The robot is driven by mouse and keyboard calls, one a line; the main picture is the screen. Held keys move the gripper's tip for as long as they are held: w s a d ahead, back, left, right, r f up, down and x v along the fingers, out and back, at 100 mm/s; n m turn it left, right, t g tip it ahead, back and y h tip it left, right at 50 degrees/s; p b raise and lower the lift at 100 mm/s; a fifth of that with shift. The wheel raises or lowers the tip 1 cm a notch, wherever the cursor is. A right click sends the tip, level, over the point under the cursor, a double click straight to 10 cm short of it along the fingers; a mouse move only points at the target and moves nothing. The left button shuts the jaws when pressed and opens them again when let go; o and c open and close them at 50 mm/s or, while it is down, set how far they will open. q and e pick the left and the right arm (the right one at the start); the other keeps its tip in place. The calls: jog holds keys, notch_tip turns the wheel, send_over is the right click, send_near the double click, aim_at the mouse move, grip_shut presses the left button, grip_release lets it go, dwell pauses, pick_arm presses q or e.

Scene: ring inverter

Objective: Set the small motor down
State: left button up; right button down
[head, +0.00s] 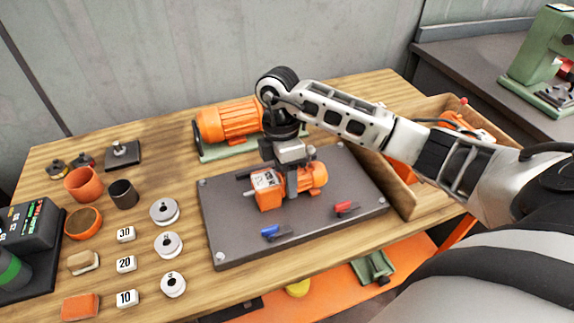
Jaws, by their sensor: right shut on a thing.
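The small orange motor (313,179) is at the dark grey plate (235,220) in the middle of the wooden table, with a boxy orange and white part at its left end. My right gripper (291,185) reaches down from above and is shut on the motor around its middle. The fingers hide part of the motor. I cannot tell whether the motor touches the plate or hangs just above it. My left gripper is not in view.
A larger orange motor (230,122) on a green base stands behind the plate. Weights, cups and number tags fill the left. A wooden bin (402,190) stands at right.

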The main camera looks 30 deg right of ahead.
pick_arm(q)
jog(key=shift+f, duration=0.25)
pick_arm(e)
jog(key=shift+w+r, duration=0.1)
jog(key=c, duration=0.7)
grip_release()
pick_arm(q)
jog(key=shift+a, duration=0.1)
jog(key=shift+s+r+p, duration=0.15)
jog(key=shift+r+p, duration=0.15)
jog(key=shift+p, duration=0.15)
pick_arm(e)
jog(key=r, duration=0.4)
jog(key=w+r, duration=0.1)
jog(key=r, duration=0.2)
jog(key=w+r, duration=0.1)
jog(key=r, duration=0.3)
jog(key=shift+d+r, duration=0.25)
jog(key=shift+r, duration=0.1)
